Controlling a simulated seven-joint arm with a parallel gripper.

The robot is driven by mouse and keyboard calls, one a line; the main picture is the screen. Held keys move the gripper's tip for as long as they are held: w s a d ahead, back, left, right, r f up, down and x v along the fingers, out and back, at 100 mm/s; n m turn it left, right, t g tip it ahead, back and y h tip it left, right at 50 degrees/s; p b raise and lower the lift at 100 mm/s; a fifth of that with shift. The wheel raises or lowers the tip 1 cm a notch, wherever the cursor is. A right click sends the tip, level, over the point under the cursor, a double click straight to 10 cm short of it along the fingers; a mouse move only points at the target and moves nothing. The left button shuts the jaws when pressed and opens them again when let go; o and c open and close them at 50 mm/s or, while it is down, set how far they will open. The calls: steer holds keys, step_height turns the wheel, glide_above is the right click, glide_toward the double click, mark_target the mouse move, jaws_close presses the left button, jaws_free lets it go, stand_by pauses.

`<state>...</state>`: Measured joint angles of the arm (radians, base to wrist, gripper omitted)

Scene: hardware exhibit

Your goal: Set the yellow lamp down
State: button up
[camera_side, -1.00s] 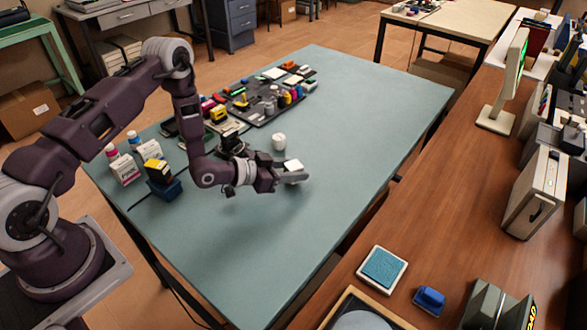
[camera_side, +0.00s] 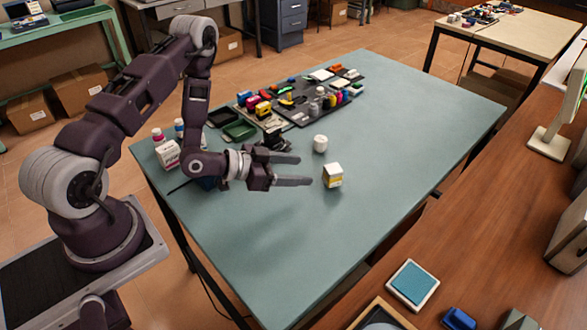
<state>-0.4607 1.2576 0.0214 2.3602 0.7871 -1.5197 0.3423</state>
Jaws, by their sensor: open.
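A small white box-shaped item with a yellow lower band (camera_side: 333,176) stands upright on the blue-green table, apparently the yellow lamp, though its print is too small to read. My gripper (camera_side: 304,170) is open and empty, low over the table just left of it. The fingers point toward the item, with a small gap between their tips and it.
A white round jar (camera_side: 320,143) stands just behind the item. A dark tray (camera_side: 305,117) of small coloured things lies at the back, with a green tray (camera_side: 239,131) nearby. White bottles (camera_side: 167,155) stand at the left. The table's front and right are clear.

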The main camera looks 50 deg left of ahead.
steer(key=shift+s+a+r, duration=0.15)
steer(key=shift+s+r, duration=0.05)
steer(key=shift+s, duration=0.2)
steer(key=w+a+r+m+g+y, duration=0.1)
steer(key=a+r+g+y, duration=0.1)
steer(key=r, duration=0.3)
steer(key=w+a+r+g+y, duration=0.1)
steer(key=r+y, duration=0.1)
steer(key=r, duration=0.4)
steer(key=s+r+n+g+y, duration=0.1)
steer(key=s+r+n+y, duration=0.1)
steer(key=s+r, duration=0.6)
steer(key=s+d+r+n+g, duration=0.1)
steer(key=s+d+r, duration=0.2)
steer(key=s, duration=0.6)
steer(key=s+d+r+n+g+h, duration=0.1)
steer(key=s+d+r+n+g, duration=0.1)
steer(key=s, duration=0.8)
step_height(320, 180, up, 2)
steer(key=shift+d+r, duration=0.1)
steer(key=shift+d, duration=0.65)
